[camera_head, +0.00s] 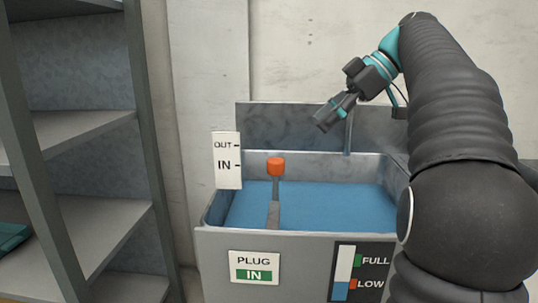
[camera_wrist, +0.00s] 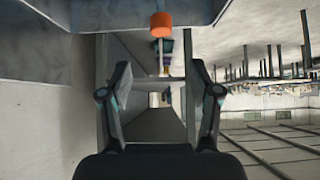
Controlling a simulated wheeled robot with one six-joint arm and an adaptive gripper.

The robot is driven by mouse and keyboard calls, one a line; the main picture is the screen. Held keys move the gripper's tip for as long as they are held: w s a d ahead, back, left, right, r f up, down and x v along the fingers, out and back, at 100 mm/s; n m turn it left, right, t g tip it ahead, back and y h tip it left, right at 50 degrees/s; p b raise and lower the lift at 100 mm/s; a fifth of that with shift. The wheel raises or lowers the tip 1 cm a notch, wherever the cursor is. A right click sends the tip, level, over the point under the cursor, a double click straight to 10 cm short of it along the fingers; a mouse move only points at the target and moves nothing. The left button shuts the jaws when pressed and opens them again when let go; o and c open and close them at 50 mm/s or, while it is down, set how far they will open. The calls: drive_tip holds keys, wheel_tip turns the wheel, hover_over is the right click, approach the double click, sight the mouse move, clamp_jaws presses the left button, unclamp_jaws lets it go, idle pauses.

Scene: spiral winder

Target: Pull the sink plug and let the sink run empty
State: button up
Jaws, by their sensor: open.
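The sink (camera_head: 215,245) is a grey trough with blue water (camera_head: 335,208) in it. The plug's orange-red knob (camera_head: 275,167) stands on a grey stem at the sink's left side, level with the IN mark of the OUT/IN sign (camera_head: 228,160). The front label (camera_head: 254,267) reads PLUG IN on green. My gripper (camera_head: 326,121) is above the sink's back, right of and higher than the knob, and apart from it. In the wrist view my gripper (camera_wrist: 160,68) is open and empty, with the knob (camera_wrist: 161,25) ahead, above the gap between the fingertips.
A grey shelf unit (camera_head: 75,130) stands at the left. A thin pipe (camera_head: 348,135) rises at the sink's back.

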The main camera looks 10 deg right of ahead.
sight(277, 160)
drive_tip(key=b+x, duration=0.2)
drive_tip(key=x, duration=1.1)
drive_tip(key=shift+a+f, duration=0.25)
drive_tip(key=shift+a, duration=0.05)
